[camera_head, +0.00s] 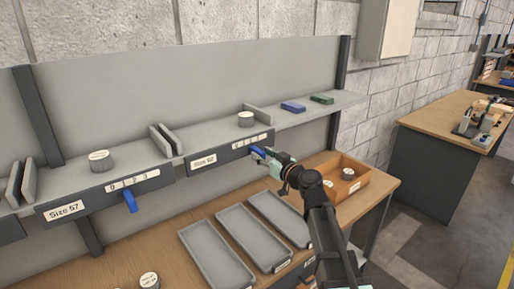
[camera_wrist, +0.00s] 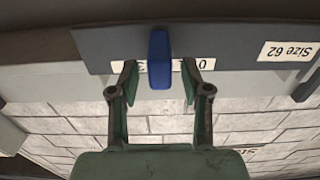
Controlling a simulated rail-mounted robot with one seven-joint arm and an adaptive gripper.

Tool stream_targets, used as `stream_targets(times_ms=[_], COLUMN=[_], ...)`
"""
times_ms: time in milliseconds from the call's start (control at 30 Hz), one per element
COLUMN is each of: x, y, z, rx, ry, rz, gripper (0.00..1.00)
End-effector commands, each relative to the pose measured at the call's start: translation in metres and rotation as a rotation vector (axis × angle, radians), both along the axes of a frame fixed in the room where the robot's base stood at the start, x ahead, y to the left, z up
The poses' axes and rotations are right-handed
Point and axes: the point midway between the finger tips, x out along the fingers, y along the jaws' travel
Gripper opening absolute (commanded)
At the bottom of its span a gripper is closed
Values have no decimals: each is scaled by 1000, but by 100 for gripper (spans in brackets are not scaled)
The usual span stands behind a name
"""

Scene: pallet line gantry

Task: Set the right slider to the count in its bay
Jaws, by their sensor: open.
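The right slider (camera_wrist: 160,58) is a blue tab on the grey front rail of the Size 62 bay (camera_head: 202,161). In the wrist view it stands between the two spread fingers of my gripper (camera_wrist: 160,82). Its number strip (camera_wrist: 203,65) appears upside down; the slider hides its middle, so the exact setting is unclear. In the head view my gripper (camera_head: 265,155) is at this slider and partly covers it. One round can (camera_head: 245,119) stands in the bay, near its right divider (camera_head: 259,113).
The left bay, Size 57, has a can (camera_head: 100,160) and a blue slider (camera_head: 130,201). A blue block (camera_head: 293,107) and green block (camera_head: 322,99) lie on the shelf at right. Grey trays (camera_head: 215,255) and a wooden box (camera_head: 357,188) stand on the bench below.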

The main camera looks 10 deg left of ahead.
Motion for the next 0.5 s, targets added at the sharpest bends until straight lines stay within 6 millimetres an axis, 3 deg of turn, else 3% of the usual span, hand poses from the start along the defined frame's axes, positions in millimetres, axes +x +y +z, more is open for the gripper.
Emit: stream_targets(times_ms=[200,500], x=[20,24], y=[20,26], z=[1,0], rx=[0,0], ry=[1,0], rz=[1,1], gripper=[48,48])
